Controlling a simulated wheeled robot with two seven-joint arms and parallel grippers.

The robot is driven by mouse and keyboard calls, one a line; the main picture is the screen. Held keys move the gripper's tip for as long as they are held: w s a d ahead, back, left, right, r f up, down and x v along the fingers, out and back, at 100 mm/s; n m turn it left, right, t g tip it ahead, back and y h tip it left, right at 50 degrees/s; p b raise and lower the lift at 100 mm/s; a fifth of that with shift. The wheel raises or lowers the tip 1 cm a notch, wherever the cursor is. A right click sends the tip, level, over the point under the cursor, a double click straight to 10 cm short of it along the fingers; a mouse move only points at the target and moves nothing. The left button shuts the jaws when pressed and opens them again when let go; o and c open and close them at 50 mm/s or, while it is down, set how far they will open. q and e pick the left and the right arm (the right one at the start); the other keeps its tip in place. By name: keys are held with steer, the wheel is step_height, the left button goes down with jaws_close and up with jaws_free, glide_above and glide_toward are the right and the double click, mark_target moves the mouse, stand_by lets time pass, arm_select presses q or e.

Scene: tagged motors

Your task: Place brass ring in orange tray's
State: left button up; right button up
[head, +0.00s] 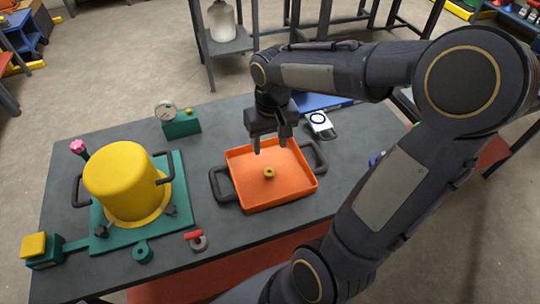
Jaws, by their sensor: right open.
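The orange tray (244,196) lies on the dark table, with a dark handle on its left and right sides. A small brass ring (269,173) lies inside it near the middle of its floor. My right gripper (270,147) hangs over the far part of the tray, fingers pointing down and apart. Nothing shows between the fingers, and the ring lies clear of them, nearer the front. My left gripper is not in view.
A yellow motor housing (125,180) stands on a green base at the left of the table. A green gauge block (180,124) stands behind. A red-tagged ring part (196,240) lies near the front edge. A white device (320,125) and a blue item (322,101) lie behind the tray.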

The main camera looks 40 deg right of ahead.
steer(key=s+a+r+n+t+y, duration=0.1)
steer(key=s+a+r+t+y, duration=0.2)
steer(key=s+a, duration=0.6)
steer(key=shift+s+n+t+y, duration=0.35)
steer(key=shift+s+t, duration=0.75)
steer(key=shift+s, duration=0.55)
steer(key=shift+a, duration=0.1)
